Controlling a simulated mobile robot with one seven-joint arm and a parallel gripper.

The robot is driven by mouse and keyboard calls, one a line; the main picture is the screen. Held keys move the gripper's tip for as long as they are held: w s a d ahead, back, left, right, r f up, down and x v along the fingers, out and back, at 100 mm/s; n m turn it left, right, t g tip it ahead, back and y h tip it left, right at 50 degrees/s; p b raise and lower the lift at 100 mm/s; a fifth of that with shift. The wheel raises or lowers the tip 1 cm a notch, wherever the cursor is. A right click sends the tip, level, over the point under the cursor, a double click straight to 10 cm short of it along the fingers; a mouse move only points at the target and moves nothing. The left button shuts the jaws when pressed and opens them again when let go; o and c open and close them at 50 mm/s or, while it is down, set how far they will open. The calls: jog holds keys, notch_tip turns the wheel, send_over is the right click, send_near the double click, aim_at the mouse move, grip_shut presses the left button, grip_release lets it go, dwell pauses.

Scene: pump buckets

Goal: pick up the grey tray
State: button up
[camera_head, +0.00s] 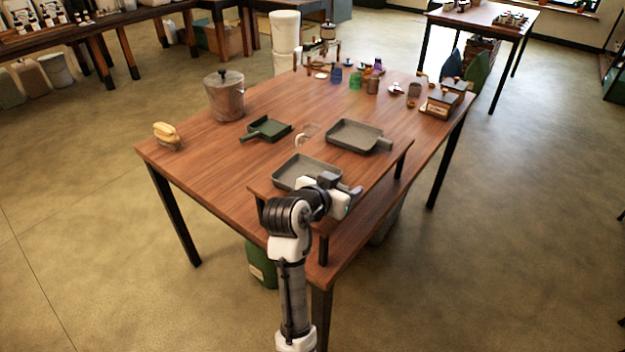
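Two grey trays with short handles lie on the wooden table. The nearer grey tray (303,171) is by the near edge of a raised board, and its right end is partly hidden by my wrist. The farther grey tray (355,135) lies behind it to the right, its handle pointing right. Both look empty. My gripper (353,191) is at the near right corner of the nearer tray, over or beside it. My own wrist covers most of the fingers, so I cannot tell whether they are open or touch the tray.
A clear cup (306,134) stands between the trays. Jars and small boxes (443,102) crowd the far side.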

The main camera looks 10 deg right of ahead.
jog(key=c, duration=0.9)
jog(key=shift+o, duration=0.2)
jog(key=shift+r, duration=0.1)
